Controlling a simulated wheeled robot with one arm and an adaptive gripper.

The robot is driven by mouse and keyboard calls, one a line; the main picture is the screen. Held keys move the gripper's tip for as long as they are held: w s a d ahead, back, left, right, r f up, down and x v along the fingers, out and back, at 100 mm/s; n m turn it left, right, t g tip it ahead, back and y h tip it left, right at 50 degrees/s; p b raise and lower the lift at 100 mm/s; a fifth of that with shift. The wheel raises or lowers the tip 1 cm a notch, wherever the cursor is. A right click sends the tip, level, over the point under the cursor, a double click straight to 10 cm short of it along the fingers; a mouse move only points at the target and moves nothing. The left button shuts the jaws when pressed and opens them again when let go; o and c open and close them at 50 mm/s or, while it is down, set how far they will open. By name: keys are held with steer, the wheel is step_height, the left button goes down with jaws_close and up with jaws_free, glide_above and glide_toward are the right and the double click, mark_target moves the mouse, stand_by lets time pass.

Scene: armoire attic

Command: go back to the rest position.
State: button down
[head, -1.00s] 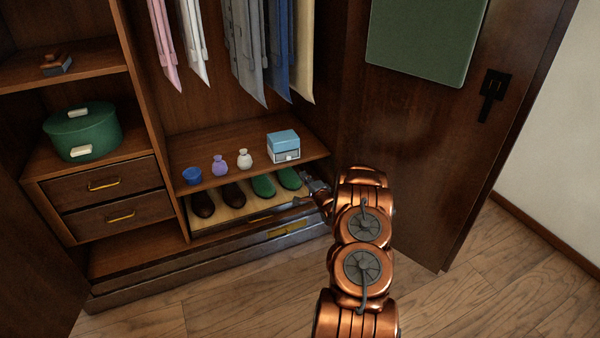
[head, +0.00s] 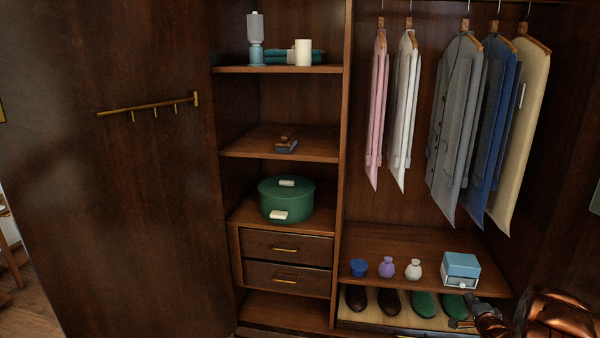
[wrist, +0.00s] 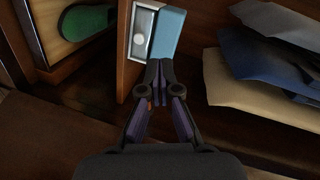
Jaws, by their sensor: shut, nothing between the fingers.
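My gripper (wrist: 158,72) is shut and empty in the wrist view, its fingertips together just below the light-blue box (wrist: 166,35). I cannot tell whether they touch it. In the head view my gripper (head: 466,312) is small at the lower right, near the front edge of the shelf (head: 400,243) and close to the green shoes (head: 425,303). The light-blue box (head: 461,265) with a pale drawer front stands at the right end of that shelf. My copper arm comes in from the lower right corner.
Clothes (head: 460,130) hang above. A green round box (head: 286,200) sits over two shut drawers (head: 287,263). The open left door (head: 120,190) fills the left side.

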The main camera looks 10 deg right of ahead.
steer(key=a+r+n+g+p, duration=0.5)
steer(key=a+r, duration=0.5)
steer(key=r, duration=0.6)
steer(key=s+a+r+n+g+y+p, duration=0.1)
steer(key=s+a+r+n+g+p, duration=0.2)
steer(key=s+a+r+p, duration=0.65)
steer(key=s+a+r+n+g+y+p, duration=0.1)
steer(key=s+a+r+n+g+p, duration=0.1)
steer(key=s+a+r, duration=0.4)
steer(key=s+a+r+n+g+y+p, duration=0.1)
steer(key=s+a+r+n+g+p, duration=0.2)
steer(key=s+a+r, duration=0.4)
steer(key=s+a+r+n+g+y+p, duration=0.1)
steer(key=s+a+r+n+g+p, duration=0.2)
steer(key=s+a+r, duration=0.4)
steer(key=s+a+n, duration=0.1)
steer(key=s+a, duration=0.3)
steer(key=s, duration=0.4)
steer(key=s+a+n+p, duration=0.1)
steer(key=s+a, duration=0.3)
steer(key=s, duration=0.4)
steer(key=shift+s+r+n+y, duration=0.2)
steer(key=shift+s+n+y, duration=0.2)
